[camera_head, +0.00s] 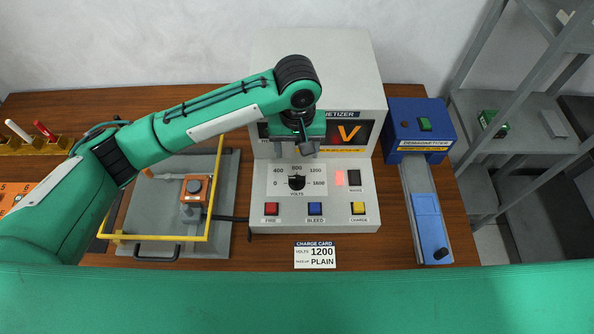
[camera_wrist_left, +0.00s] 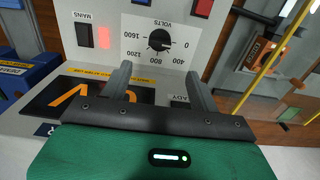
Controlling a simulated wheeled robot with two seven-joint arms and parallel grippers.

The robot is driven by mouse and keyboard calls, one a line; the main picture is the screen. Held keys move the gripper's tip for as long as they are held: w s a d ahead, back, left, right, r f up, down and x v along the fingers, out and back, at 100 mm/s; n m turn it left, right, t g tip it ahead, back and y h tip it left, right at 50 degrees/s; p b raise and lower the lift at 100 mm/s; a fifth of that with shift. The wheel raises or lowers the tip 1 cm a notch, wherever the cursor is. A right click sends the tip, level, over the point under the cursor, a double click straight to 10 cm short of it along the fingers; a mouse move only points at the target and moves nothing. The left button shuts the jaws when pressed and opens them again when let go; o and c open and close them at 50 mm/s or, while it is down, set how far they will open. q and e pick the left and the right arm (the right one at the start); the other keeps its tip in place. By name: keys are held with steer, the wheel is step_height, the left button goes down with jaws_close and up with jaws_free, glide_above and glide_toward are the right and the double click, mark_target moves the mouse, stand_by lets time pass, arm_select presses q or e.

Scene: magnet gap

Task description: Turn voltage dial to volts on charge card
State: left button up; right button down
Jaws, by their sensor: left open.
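The voltage dial (camera_head: 297,183) is a black knob on the grey magnetizer's front panel, marked 0 to 1600 volts. It also shows in the left wrist view (camera_wrist_left: 160,40); its pointer is too small to read surely. The charge card (camera_head: 315,256) lies in front of the magnetizer and reads VOLTS 1200, PLAIN. My left gripper (camera_head: 295,149) is above and behind the dial, apart from it. In the left wrist view its two fingers (camera_wrist_left: 158,71) are spread and empty, with the dial beyond their tips. My right gripper is out of view.
Red (camera_head: 271,209), blue (camera_head: 315,209) and yellow (camera_head: 358,208) buttons line the panel below the dial. A black mains switch (camera_head: 354,178) sits beside a lit red lamp (camera_head: 339,178). A fixture with a yellow frame (camera_head: 213,215) stands left; a blue demagnetizer (camera_head: 418,122) stands right.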

mark_target(297, 178)
arm_select(q)
step_height(297, 178, down, 12)
steer(key=shift+r+p, duration=0.2)
steer(key=shift+p, duration=0.75)
steer(key=shift+c, duration=0.2)
steer(key=c, duration=0.9)
